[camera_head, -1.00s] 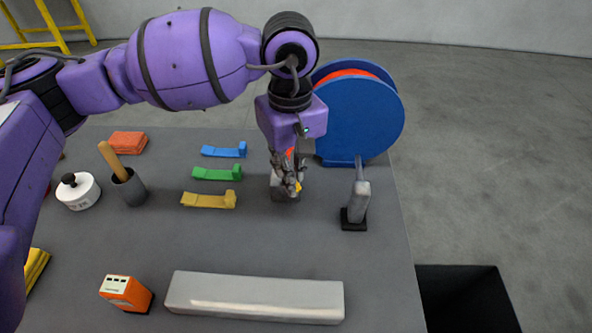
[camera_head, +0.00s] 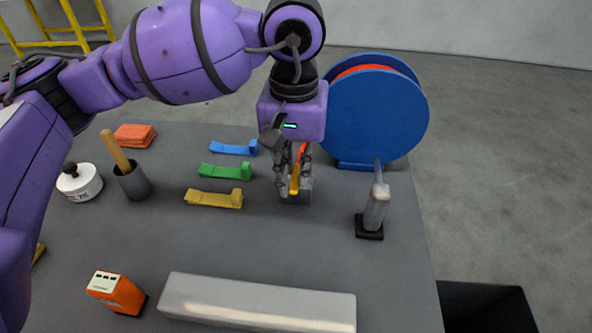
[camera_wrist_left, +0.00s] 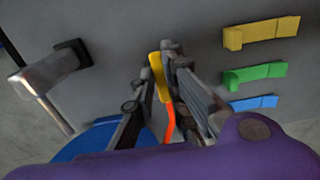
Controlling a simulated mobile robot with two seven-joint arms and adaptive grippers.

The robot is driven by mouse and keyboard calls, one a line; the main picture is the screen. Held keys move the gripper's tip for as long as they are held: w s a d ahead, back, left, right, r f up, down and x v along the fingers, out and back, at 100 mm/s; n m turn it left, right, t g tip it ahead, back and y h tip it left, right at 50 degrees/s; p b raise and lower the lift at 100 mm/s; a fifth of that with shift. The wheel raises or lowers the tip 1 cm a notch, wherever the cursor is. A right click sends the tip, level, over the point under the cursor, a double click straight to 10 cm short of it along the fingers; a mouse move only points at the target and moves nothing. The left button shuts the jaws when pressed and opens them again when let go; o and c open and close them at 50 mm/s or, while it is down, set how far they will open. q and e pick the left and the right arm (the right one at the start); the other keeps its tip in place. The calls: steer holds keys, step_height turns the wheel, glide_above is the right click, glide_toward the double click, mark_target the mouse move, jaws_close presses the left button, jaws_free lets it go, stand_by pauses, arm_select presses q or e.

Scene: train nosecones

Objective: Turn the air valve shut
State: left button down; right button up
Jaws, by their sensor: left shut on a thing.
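My right gripper is not in view.
Blue (camera_head: 234,149), green (camera_head: 226,171) and yellow (camera_head: 214,198) clips lie left of the valve. A blue reel (camera_head: 378,112) stands behind right, and a grey tool on a black base (camera_head: 375,210) stands right. A long pale bar (camera_head: 257,302) lies in front.

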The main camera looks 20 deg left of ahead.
mark_target(294, 179)
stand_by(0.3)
arm_select(q)
steer(key=c, duration=1.8)
jaws_free()
steer(key=shift+o, duration=0.2)
steer(key=shift+r, duration=0.1)
step_height(294, 179, up, 12)
